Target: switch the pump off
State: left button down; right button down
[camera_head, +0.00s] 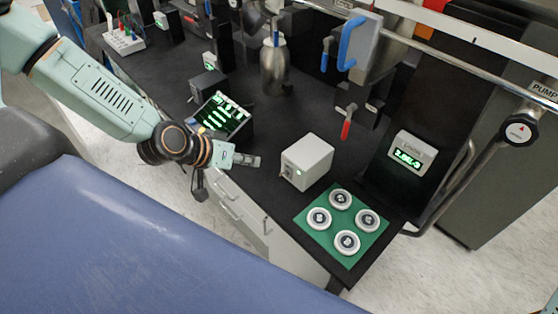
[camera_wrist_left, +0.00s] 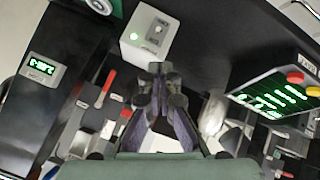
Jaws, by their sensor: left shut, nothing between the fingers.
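A white box (camera_head: 307,162) with a lit green light and a small switch on its front stands near the bench's front edge. It also shows at the top of the left wrist view (camera_wrist_left: 152,35), with the switch on the face toward the camera. A "PUMP" label (camera_head: 543,91) shows at the far right.
A green mat (camera_head: 329,241) with several round white pieces lies right of the box. A lit gauge (camera_head: 412,153) stands behind it. A lit control panel (camera_head: 222,117) is behind my left wrist. Red and blue valve handles (camera_head: 347,127) hang further back. The blue-topped surface (camera_head: 150,245) fills the front.

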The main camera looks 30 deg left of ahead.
aim_at(283, 174)
pick_arm(q)
jog(key=b+x, duration=0.6)
jog(key=x, duration=0.3)
jog(key=shift+w+d+f, duration=0.15)
jog(key=shift+d+f, duration=0.1)
jog(key=shift+w, duration=0.2)
dwell(0.3)
jog(key=shift+s, duration=0.1)
jog(key=shift+f+b, duration=0.1)
jog(key=shift+b, duration=0.2)
jog(key=shift+f+t, duration=0.1)
jog(key=shift+t, duration=0.3)
